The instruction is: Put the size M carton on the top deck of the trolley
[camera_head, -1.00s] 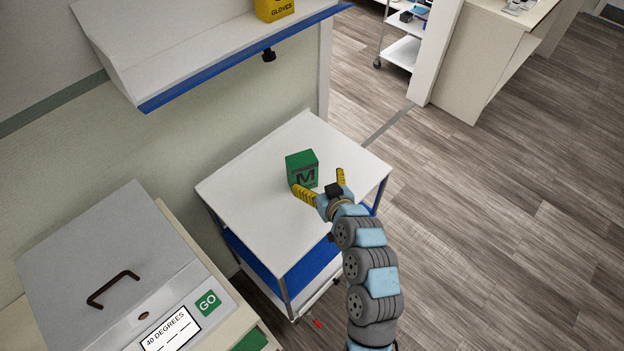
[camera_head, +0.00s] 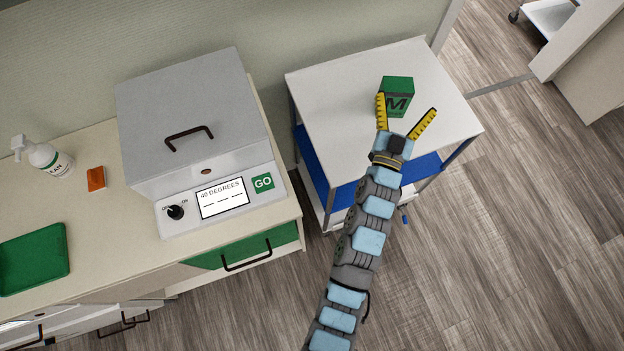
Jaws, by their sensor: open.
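The green carton marked M (camera_head: 397,88) stands upright on the white top deck of the trolley (camera_head: 335,85), toward the deck's right part. My gripper (camera_head: 408,109) is open, with its yellow fingers spread on the near side of the carton. The left finger overlaps the carton's left edge in the picture; I cannot tell whether it touches. The right finger is apart from the carton, out to its right. The trolley's blue lower part shows beneath the deck, partly hidden by my arm.
A grey lidded machine (camera_head: 195,120) with a dial and GO button stands on the counter (camera_head: 110,245) left of the trolley. The deck's left part is clear.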

